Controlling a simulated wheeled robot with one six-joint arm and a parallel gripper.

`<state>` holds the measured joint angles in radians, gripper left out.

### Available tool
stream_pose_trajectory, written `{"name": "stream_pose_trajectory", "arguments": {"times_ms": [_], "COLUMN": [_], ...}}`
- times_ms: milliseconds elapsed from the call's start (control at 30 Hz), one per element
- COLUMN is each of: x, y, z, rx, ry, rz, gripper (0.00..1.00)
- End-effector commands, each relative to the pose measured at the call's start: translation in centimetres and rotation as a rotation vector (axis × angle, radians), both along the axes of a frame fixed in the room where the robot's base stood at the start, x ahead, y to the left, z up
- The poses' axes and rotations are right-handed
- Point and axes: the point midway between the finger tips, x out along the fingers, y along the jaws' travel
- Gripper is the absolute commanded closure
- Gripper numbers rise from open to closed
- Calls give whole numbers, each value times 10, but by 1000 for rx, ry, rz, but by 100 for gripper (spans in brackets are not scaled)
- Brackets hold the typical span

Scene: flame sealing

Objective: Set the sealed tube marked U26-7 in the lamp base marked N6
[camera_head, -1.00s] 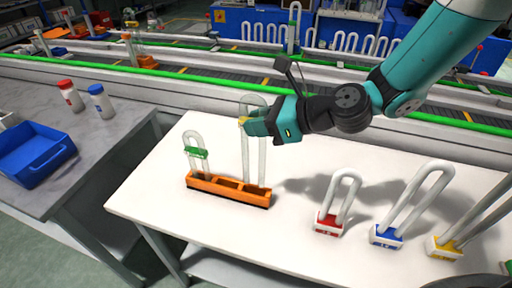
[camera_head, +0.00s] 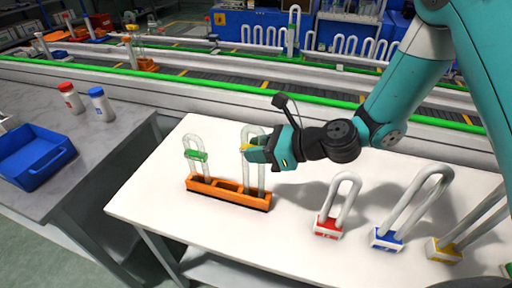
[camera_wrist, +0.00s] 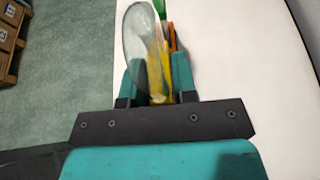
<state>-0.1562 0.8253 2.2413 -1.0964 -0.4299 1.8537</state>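My gripper (camera_head: 250,150) is shut on a tall clear U-shaped tube (camera_head: 262,178), its bend upward and its legs reaching down to the right end of the orange rack (camera_head: 205,190). I cannot tell how deep the legs sit. In the wrist view the tube's glass (camera_wrist: 137,42) stands between the fingers, with yellow pieces beside it. A shorter U tube with a green band (camera_head: 196,156) stands at the rack's left end. Bases with U tubes stand to the right: red (camera_head: 328,228), blue (camera_head: 386,239) and yellow (camera_head: 444,250). I cannot read U26-7 or N6 on anything.
The white table (camera_head: 290,250) is bare in front of the rack. A grey bench at left holds a blue bin (camera_head: 35,160), a red-capped bottle (camera_head: 70,98) and a blue-capped bottle (camera_head: 101,104). A conveyor (camera_head: 210,98) runs behind the table.

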Motion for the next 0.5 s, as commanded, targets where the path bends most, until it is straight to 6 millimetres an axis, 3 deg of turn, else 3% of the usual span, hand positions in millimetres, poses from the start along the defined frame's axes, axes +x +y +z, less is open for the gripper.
{"name": "stream_pose_trajectory", "arguments": {"times_ms": [33, 100, 500], "x": [0, 0, 0], "y": [0, 0, 0], "z": [1, 1, 0], "rx": [0, 0, 0], "ry": [-1, 0, 0], "rz": [0, 0, 0], "gripper": [62, 53, 53]}}
